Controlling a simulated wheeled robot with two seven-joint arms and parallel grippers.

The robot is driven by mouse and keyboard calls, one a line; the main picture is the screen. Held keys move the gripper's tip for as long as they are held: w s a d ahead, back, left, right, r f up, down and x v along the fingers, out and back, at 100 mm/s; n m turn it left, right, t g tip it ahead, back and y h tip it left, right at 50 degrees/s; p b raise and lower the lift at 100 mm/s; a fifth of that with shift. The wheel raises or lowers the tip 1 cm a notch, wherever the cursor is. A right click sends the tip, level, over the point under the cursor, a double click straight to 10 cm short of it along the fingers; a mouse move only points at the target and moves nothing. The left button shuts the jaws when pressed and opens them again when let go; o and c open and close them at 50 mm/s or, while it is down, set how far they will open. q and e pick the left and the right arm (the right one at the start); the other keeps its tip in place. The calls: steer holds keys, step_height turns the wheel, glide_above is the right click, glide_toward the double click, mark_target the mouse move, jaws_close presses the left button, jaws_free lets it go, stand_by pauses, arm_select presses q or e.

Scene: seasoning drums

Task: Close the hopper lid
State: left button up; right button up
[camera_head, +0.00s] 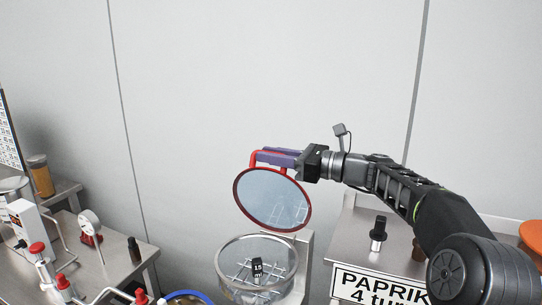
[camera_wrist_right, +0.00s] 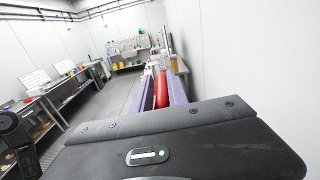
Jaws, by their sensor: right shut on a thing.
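The hopper lid (camera_head: 272,200) is a round clear disc with a red rim. It stands raised and tilted above the round clear hopper (camera_head: 232,268), whose top is uncovered. My right gripper (camera_head: 267,158) reaches in from the right and is shut on the red lid handle (camera_head: 254,160) at the lid's upper edge. In the right wrist view the red handle (camera_wrist_right: 161,92) shows between the purple fingers (camera_wrist_right: 160,95). A small black piece marked 15 (camera_head: 257,267) shows at the hopper. My left gripper is not in view.
A steel table with a PAPRIKA sign (camera_head: 380,287) stands to the right, with a black-topped shaker (camera_head: 378,233) on it. A left bench holds red-capped fittings (camera_head: 38,250), a gauge (camera_head: 89,225) and a dark bottle (camera_head: 134,249). A plain wall is behind.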

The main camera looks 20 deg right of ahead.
mark_target(261, 175)
jaws_close()
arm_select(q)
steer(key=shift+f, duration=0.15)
arm_select(e)
steer(key=shift+f, duration=0.15)
stand_by(0.8)
